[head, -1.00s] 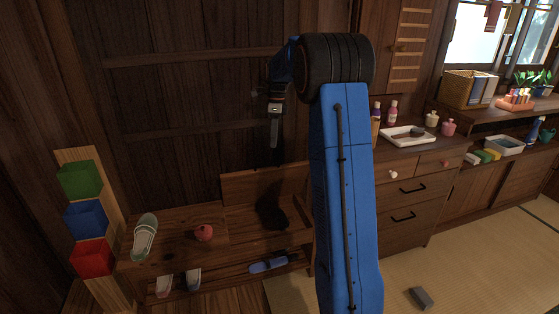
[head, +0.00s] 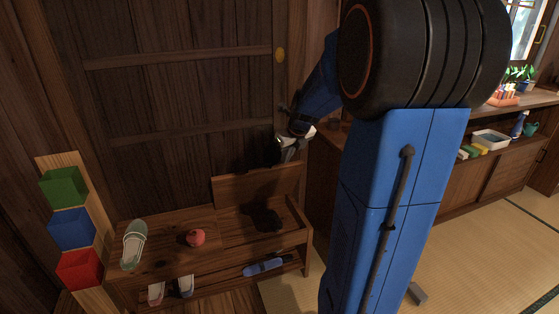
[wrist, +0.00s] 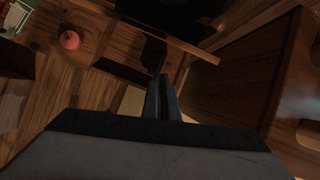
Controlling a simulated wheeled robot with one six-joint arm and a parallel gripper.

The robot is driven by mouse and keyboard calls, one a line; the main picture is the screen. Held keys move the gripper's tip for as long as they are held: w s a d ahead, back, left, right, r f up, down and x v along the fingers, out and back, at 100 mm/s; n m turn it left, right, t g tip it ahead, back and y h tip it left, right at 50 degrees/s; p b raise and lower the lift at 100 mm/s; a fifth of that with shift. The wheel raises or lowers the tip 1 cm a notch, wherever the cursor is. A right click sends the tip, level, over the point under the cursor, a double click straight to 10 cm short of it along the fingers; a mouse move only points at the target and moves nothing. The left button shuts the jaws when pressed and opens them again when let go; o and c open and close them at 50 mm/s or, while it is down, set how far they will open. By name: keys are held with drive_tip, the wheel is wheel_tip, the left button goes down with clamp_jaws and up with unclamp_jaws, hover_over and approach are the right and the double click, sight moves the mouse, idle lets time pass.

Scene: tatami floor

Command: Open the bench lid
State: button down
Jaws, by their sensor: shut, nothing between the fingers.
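The wooden bench (head: 160,280) stands against the dark wall in the head view. Its lid (head: 255,186) stands raised, roughly upright, along the back of the right half; its edge also shows in the wrist view (wrist: 185,45). A dark patch lies in front of the lid; I cannot tell whether it is an object or shadow. My gripper (head: 284,158) is above the lid's right end, apparently apart from it. In the wrist view its two fingers (wrist: 162,98) are together with nothing between them.
A green sandal (head: 134,245) and a red round object (head: 196,238) sit on the bench's left half. A blue item (head: 263,267) and shoes (head: 171,290) lie on the lower shelf. Colored boxes (head: 72,229) stand left. A wooden cabinet (head: 480,175) is right; tatami floor is open in front.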

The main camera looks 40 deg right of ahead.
drive_tip(key=w+f, duration=0.7)
drive_tip(key=w, duration=0.1)
drive_tip(key=shift+d, duration=0.3)
drive_tip(key=shift+w+f, duration=0.1)
